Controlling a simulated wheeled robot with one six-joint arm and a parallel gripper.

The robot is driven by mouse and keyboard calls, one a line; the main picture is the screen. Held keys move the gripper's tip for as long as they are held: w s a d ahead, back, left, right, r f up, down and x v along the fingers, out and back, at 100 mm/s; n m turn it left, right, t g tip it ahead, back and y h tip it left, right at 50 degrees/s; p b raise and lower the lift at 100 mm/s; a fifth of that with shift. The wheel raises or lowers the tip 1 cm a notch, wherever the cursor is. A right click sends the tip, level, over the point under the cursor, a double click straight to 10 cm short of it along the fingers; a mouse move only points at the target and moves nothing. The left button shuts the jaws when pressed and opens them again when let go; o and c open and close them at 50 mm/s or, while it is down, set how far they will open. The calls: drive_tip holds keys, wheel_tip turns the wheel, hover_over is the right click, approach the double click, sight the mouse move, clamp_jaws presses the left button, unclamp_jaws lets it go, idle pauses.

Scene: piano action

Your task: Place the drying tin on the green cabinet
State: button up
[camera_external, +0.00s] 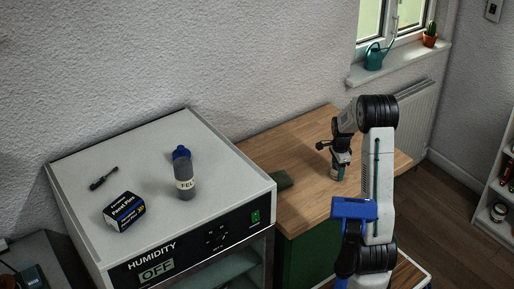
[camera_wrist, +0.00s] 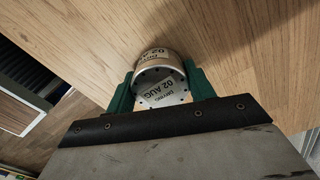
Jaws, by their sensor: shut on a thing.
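The drying tin (camera_wrist: 160,85) is a small round silver tin with a perforated lid marked "DRYING 02 AUG". In the wrist view it sits between the two green fingers of my gripper (camera_wrist: 161,88), which is shut on it. In the external view the tin (camera_external: 338,173) shows below my gripper (camera_external: 338,160), over the wooden top of the green cabinet (camera_external: 305,205). The tin is upright, at or very close to the wood; I cannot tell whether it touches. The cabinet's green front (camera_external: 306,252) is partly hidden by my arm.
A white humidity cabinet (camera_external: 150,160) on the left carries a dark bottle (camera_external: 184,178), a small box (camera_external: 123,211) and a screwdriver (camera_external: 103,179). The wood around the tin is clear.

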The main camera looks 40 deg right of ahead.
drive_tip(key=o, duration=1)
drive_tip(key=shift+f, duration=0.1)
